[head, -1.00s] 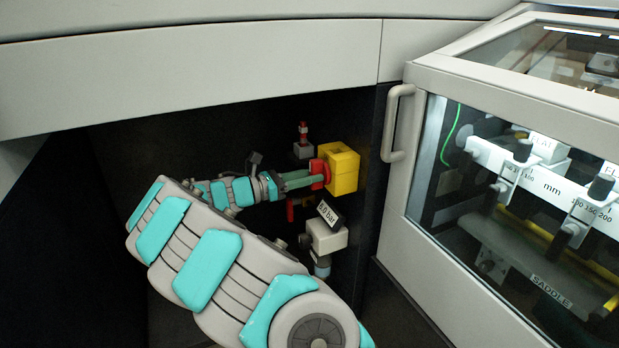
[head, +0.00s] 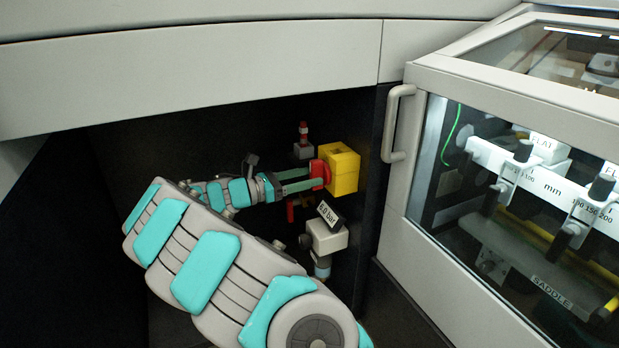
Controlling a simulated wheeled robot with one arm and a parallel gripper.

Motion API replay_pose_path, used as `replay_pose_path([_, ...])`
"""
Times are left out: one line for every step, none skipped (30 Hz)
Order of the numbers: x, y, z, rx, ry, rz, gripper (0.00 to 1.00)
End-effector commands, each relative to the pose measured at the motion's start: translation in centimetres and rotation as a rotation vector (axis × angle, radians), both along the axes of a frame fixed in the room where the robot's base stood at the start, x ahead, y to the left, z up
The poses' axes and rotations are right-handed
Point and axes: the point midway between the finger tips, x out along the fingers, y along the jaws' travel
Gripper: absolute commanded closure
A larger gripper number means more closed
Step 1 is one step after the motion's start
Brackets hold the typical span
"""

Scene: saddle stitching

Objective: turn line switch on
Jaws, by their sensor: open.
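The line switch is a yellow box (head: 343,168) with a red rotary knob (head: 320,174) on its left face, mounted in the dark recess. My gripper (head: 308,180) reaches in from the left, its two green fingers pointing right at the red knob. The fingers are apart, with a visible gap between them. Their tips are at or very near the knob; I cannot tell whether they touch it. The knob's exact turn angle is too small to read.
A small red-topped fitting (head: 303,135) stands just above and behind. A grey pressure unit (head: 326,238) labelled "6.0 bar" sits below, with a red lever (head: 291,211) beside it. A glazed machine cover (head: 480,80) with a handle (head: 397,122) stands to the right.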

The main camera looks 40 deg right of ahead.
Motion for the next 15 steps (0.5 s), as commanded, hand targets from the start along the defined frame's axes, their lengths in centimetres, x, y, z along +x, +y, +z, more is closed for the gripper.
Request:
replay_pose_path([0.3,0.8,-0.1,0.0,-0.001,0.003,0.4])
replay_pose_path([0.4,1.2,-0.1,0.0,-0.001,0.004,0.4])
replay_pose_path([0.5,1.9,-0.1,0.0,0.0,0.004,0.4])
replay_pose_path([0.7,2.4,-0.1,0.0,0.0,0.004,0.4])
replay_pose_path([0.9,2.9,-0.1,0.0,0.0,0.006,0.4])
replay_pose_path([1.0,3.6,-0.1,0.001,0.0,0.007,0.4])
replay_pose_path([1.1,4.0,-0.1,0.001,0.0,0.006,0.4])
replay_pose_path([1.2,4.5,-0.1,0.001,0.0,0.005,0.4])
replay_pose_path([1.3,5.0,-0.1,0.0,0.0,0.004,0.4])
replay_pose_path([1.3,5.4,-0.1,0.0,0.0,0.003,0.4])
replay_pose_path([1.4,5.7,-0.1,0.0,0.0,0.002,0.4])
replay_pose_path([1.4,6.0,-0.1,0.0,0.0,0.001,0.4])
replay_pose_path([1.5,6.2,-0.1,0.0,0.0,0.001,0.4])
replay_pose_path([1.6,6.4,-0.1,0.0,0.0,0.002,0.4])
replay_pose_path([1.6,6.6,-0.1,0.0,0.001,0.002,0.4])
